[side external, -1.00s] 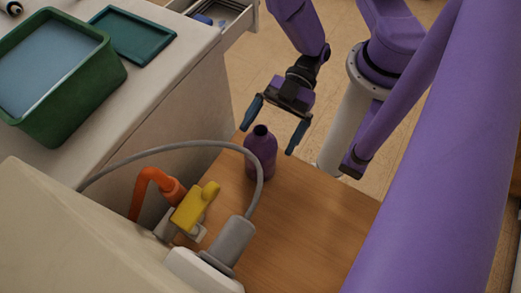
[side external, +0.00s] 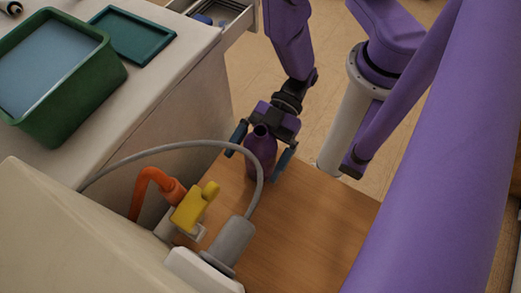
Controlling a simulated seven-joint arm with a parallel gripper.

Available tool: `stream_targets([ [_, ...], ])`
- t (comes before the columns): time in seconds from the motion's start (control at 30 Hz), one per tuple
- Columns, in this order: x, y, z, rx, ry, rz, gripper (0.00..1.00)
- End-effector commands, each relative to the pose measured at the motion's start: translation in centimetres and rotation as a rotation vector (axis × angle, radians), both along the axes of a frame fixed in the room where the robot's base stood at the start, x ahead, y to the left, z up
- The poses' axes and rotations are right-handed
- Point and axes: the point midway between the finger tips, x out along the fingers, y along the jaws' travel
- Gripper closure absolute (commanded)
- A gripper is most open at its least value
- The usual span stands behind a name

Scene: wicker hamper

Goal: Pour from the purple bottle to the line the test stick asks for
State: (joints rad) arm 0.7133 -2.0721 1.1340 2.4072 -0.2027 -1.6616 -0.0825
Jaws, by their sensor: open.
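The purple bottle (side external: 261,155) stands upright on the wooden surface (side external: 310,225), its dark open mouth facing up. My gripper (side external: 259,156) is open, with one blue finger on each side of the bottle. I cannot tell whether either finger touches it. The green tub (side external: 110,88) on the pale counter at left holds a bluish liquid or surface. I do not see a test stick that I can make out.
A green tray (side external: 135,35) lies on the counter (side external: 165,75), beside an open drawer (side external: 225,12) with small things in it. A yellow-handled valve (side external: 196,207), an orange pipe (side external: 148,185) and a grey hose (side external: 185,143) crowd the bottle's left. The wooden surface is clear at right.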

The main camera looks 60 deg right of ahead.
Motion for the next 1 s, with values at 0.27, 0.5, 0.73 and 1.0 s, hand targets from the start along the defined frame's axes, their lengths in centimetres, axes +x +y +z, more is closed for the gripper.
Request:
stream_targets([
  [0.27, 0.0, 0.0, 0.0, 0.000, 0.000, 0.000, 0.71],
  [0.5, 0.0, 0.0, 0.1, 0.003, 0.000, 0.000, 0.71],
  [0.73, 0.0, 0.1, 0.9, 0.005, -0.001, 0.000, 0.71],
  [1.0, 0.0, 0.1, 3.9, 0.007, -0.002, 0.002, 0.71],
])
